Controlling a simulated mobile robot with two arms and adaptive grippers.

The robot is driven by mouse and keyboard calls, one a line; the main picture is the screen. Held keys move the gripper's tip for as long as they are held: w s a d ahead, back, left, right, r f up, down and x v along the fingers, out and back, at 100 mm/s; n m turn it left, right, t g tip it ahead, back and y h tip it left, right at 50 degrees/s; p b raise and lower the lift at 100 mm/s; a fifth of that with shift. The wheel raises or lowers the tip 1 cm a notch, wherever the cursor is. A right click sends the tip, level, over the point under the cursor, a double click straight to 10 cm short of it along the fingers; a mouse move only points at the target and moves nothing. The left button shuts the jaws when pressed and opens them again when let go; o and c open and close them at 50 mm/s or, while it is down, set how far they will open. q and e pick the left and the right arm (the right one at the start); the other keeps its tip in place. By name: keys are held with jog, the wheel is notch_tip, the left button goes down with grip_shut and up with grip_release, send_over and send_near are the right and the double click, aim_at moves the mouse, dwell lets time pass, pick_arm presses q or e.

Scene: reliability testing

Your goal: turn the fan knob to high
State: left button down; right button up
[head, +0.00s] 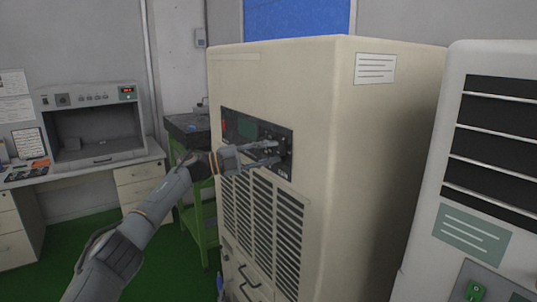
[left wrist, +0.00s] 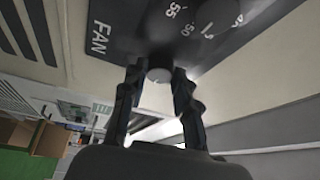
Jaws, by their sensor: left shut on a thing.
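The fan knob (left wrist: 159,75) is a small round grey knob on the dark control panel (head: 242,128) of the tall beige cabinet (head: 300,70). The word FAN is printed on the panel beside it in the left wrist view. My left gripper (head: 280,152) reaches the right end of the panel. In the left wrist view the fingertips of my left gripper (left wrist: 157,78) are on both sides of the knob, shut on it. The knob's pointer and setting marks cannot be made out. My right gripper is not in view.
A larger dial (left wrist: 218,15) with numbers sits close beside the knob. A white machine with dark slots (head: 500,130) stands right of the cabinet. A green-framed cart (head: 200,215) stands left of the cabinet, and a desk with a bench unit (head: 95,125) is farther left.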

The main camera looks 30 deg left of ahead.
pick_arm(q)
jog(key=shift+m, duration=0.3)
jog(key=c, duration=1)
grip_release()
jog(key=v, duration=1.2)
